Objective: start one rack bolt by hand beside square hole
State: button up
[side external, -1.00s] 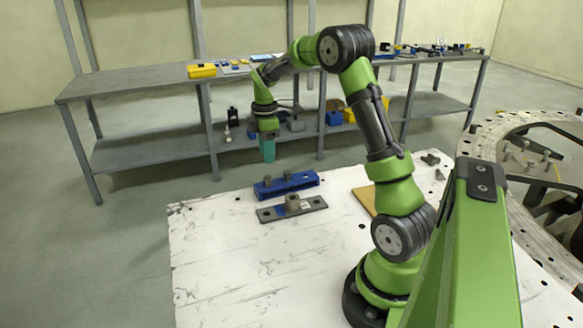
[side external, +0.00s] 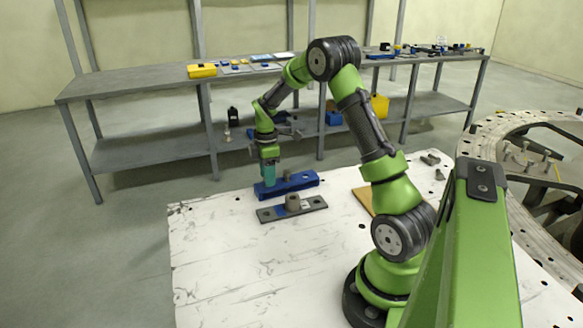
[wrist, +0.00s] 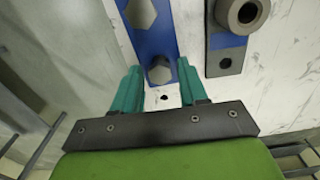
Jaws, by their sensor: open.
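The blue rack (side external: 300,181) lies on the white table behind a grey plate (side external: 268,215). In the wrist view the rack (wrist: 151,45) carries two grey hex-headed bolts, a near bolt (wrist: 160,72) and a farther bolt (wrist: 140,14). My gripper (wrist: 157,68) is open, its teal fingers on either side of the near bolt, not visibly closed on it. In the side view my gripper (side external: 269,183) is low over the rack's left end. The plate (wrist: 217,43) has a raised round collar (wrist: 248,12) and a dark end hole (wrist: 225,63); whether that hole is square I cannot tell.
A tan board (side external: 363,200) lies on the table (side external: 230,270) to the right of the plate. The front of the table is clear. A large round ring frame (side external: 480,140) stands at the right, and a shelf bench (side external: 140,82) stands behind.

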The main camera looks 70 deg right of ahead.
grip_shut()
jog(key=shift+r, duration=2.3)
jog(key=shift+s+d+r, duration=0.1)
jog(key=shift+d, duration=0.1)
jog(key=s+d+r, duration=0.1)
jog(key=s+r, duration=0.1)
jog(key=s, duration=1.3)
jog(key=shift+w+f, duration=0.15)
jog(key=shift+f, duration=2.75)
